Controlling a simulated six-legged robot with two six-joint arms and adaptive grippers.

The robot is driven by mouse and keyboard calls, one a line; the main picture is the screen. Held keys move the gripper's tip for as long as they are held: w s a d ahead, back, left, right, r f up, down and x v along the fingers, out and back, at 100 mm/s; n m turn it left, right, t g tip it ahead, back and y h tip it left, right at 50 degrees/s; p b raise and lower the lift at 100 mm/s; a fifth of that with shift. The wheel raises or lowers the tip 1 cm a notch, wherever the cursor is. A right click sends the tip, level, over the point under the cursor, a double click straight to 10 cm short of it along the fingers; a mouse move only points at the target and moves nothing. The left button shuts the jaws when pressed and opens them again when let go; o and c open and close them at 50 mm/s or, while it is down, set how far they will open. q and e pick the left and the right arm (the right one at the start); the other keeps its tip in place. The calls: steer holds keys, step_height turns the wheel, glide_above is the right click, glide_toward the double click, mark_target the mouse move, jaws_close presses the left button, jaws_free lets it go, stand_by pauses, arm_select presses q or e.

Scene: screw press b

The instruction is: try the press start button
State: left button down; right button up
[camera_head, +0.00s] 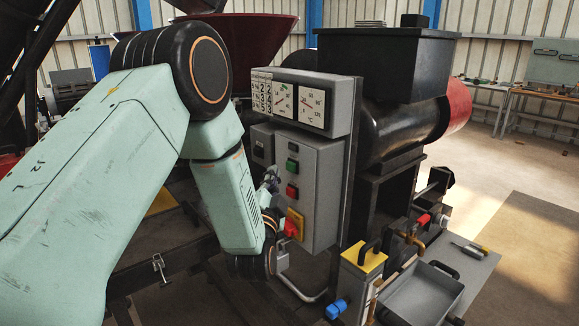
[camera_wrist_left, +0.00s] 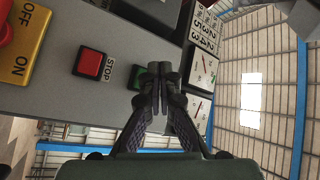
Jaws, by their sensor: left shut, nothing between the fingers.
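The grey control box (camera_head: 322,178) carries a green button (camera_head: 292,165), a red button (camera_head: 291,190) below it and a red switch on a yellow plate (camera_head: 296,215). My left gripper (camera_head: 274,172) is shut and empty, its tips close to the box front beside the green button. In the left wrist view the shut fingertips (camera_wrist_left: 158,68) partly cover the green button (camera_wrist_left: 141,77). I cannot tell whether they touch it. The red button (camera_wrist_left: 89,63) there is labelled STOP, and the yellow plate (camera_wrist_left: 27,40) reads OFF and ON. My right gripper is not in view.
A gauge panel (camera_head: 312,103) overhangs the buttons. The black press body (camera_head: 395,120) stands behind. A yellow-topped box (camera_head: 364,257), a grey tray (camera_head: 425,292) and a screwdriver (camera_head: 468,247) are at lower right. Open floor lies at far right.

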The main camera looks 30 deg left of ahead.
arm_select(q)
steer(key=shift+s+a+p, duration=0.35)
steer(key=shift+s, duration=0.5)
steer(key=shift+s+a+p, duration=0.3)
steer(key=shift+s, duration=0.55)
